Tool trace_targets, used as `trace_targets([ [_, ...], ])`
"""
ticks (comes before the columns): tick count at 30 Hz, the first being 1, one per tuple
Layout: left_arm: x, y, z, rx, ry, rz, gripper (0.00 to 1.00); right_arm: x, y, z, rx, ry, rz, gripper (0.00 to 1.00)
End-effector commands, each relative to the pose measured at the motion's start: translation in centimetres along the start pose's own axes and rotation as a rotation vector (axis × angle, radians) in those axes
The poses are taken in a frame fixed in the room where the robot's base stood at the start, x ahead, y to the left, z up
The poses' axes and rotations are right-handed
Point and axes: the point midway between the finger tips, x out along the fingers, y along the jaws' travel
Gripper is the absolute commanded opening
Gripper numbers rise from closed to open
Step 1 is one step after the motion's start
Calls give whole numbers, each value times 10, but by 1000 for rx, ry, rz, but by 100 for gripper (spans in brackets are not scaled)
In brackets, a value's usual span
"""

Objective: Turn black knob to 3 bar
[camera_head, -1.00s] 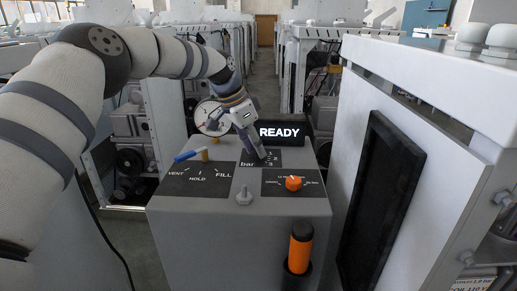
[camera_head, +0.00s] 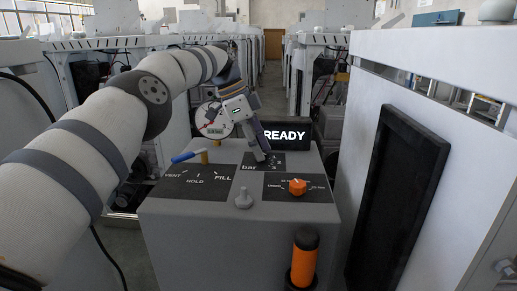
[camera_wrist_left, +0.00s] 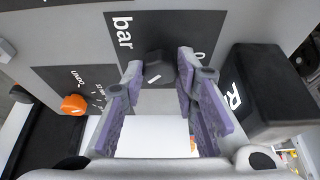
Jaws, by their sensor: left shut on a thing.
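The black knob (camera_wrist_left: 157,66) sits on the dark "bar" panel (camera_head: 250,160) on top of the grey dispenser. A short white mark shows on it in the left wrist view. My left gripper (camera_head: 262,153) reaches down to it from the upper left. In the left wrist view its purple-padded fingers (camera_wrist_left: 160,72) stand on both sides of the knob, shut on it. In the head view the fingers hide most of the knob. Only part of the scale digits shows, so I cannot read the set value. My right gripper is in neither view.
A black READY display (camera_head: 286,134) stands close behind the knob. An orange knob (camera_head: 298,186) is in front, and a blue-handled lever (camera_head: 184,157) and a round gauge (camera_head: 213,120) are to the left. An orange-and-black handle (camera_head: 304,258) stands at the front.

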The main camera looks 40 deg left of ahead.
Motion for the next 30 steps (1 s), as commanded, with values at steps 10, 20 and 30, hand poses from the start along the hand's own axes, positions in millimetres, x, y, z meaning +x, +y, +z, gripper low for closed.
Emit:
trace_targets([
  [10, 2, 1, 1, 4, -5, 6, 0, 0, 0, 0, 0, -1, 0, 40],
  [20, 1, 0, 0, 3, -3, 4, 47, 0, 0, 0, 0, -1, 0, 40],
  [30, -2, 1, -1, -17, 0, -7, 47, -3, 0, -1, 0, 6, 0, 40],
])
